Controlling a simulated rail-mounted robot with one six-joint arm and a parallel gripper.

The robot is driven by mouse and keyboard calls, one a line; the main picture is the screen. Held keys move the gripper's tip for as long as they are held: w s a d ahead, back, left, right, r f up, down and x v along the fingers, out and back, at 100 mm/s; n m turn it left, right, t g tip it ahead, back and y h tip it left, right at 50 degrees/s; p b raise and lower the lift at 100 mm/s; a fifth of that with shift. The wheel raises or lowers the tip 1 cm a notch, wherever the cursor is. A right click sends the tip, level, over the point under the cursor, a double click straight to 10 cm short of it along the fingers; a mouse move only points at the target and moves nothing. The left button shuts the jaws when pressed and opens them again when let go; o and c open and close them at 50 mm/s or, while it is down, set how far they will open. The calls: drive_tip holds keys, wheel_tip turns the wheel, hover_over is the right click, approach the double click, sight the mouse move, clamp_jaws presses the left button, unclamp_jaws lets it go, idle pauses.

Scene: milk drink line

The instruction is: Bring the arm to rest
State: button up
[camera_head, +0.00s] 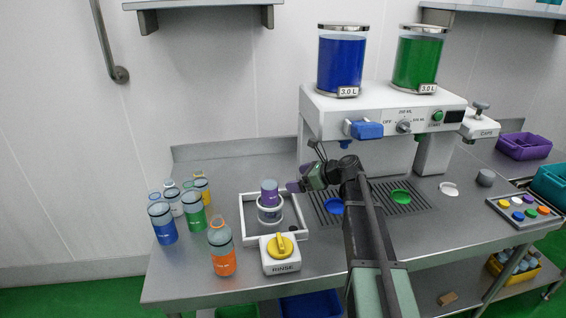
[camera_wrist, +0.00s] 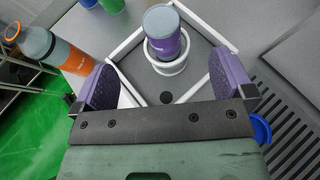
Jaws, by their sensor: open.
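My gripper (camera_wrist: 165,92) is open, with two purple finger pads set wide apart and nothing between them. In the head view my gripper (camera_head: 305,180) hangs above the bench, just right of the white-framed tray (camera_head: 243,222). In the wrist view the purple bottle (camera_wrist: 163,32) lies beyond the fingertips, apart from both pads. My arm reaches across the front of the bench and hides part of the drip grates and the dispenser.
Several bottles, among them an orange one (camera_head: 222,250) and a blue one (camera_head: 162,222), stand left of the tray. A rinse unit (camera_head: 280,262) with a yellow knob is in front. The dispenser (camera_head: 385,110) stands behind my gripper.

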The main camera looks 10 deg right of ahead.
drive_tip(key=s+a+f+n+g+h, duration=0.2)
drive_tip(key=s+f+n+h, duration=0.1)
drive_tip(key=s+n, duration=0.5)
drive_tip(key=s+a+f+n+g+h, duration=0.3)
drive_tip(key=s+n, duration=0.6)
drive_tip(key=s, duration=0.1)
drive_tip(key=s+a+f+n+g+h, duration=0.3)
drive_tip(key=s+n, duration=0.6)
drive_tip(key=shift+a+f+h, duration=0.15)
drive_tip(key=shift+f+h, duration=0.1)
drive_tip(key=shift+h, duration=0.05)
